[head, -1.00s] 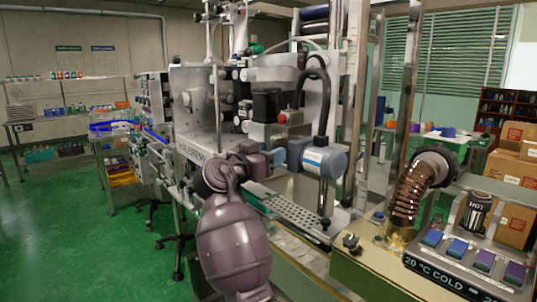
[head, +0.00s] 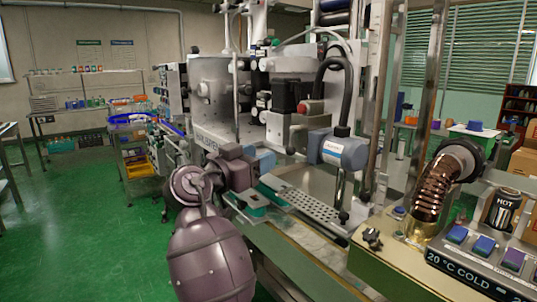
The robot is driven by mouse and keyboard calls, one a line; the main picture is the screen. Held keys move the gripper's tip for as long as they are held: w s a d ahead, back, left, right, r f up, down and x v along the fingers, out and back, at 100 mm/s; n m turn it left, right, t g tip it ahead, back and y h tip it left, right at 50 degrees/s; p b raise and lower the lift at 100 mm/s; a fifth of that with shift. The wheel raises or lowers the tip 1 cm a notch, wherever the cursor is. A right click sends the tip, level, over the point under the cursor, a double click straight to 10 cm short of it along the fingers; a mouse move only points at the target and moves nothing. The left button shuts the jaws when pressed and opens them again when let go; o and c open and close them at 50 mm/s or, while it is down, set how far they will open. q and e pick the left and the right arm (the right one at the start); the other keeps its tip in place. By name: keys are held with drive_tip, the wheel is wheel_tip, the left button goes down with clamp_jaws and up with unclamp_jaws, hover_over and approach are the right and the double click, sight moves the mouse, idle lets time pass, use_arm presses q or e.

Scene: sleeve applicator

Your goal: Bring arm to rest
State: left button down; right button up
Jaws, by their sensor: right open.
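My right gripper (head: 264,160) is at the end of a mauve arm that rises from the bottom of the head view. It points right, in front of the grey sleeve applicator machine (head: 212,100). Its jaws are open, and I see nothing held between them. It shows above the left end of the machine's perforated metal tray (head: 305,203); I cannot tell whether it touches anything. My left gripper is not in view.
A motor with a blue-grey housing (head: 340,150) hangs right of the gripper. A ribbed copper duct (head: 432,190) and a panel of coloured buttons (head: 485,246) stand at the right. Green floor (head: 90,220) lies open at the left. Shelves stand behind.

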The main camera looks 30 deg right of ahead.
drive_tip(key=shift+s+a, duration=0.15)
drive_tip(key=shift+a, duration=0.25)
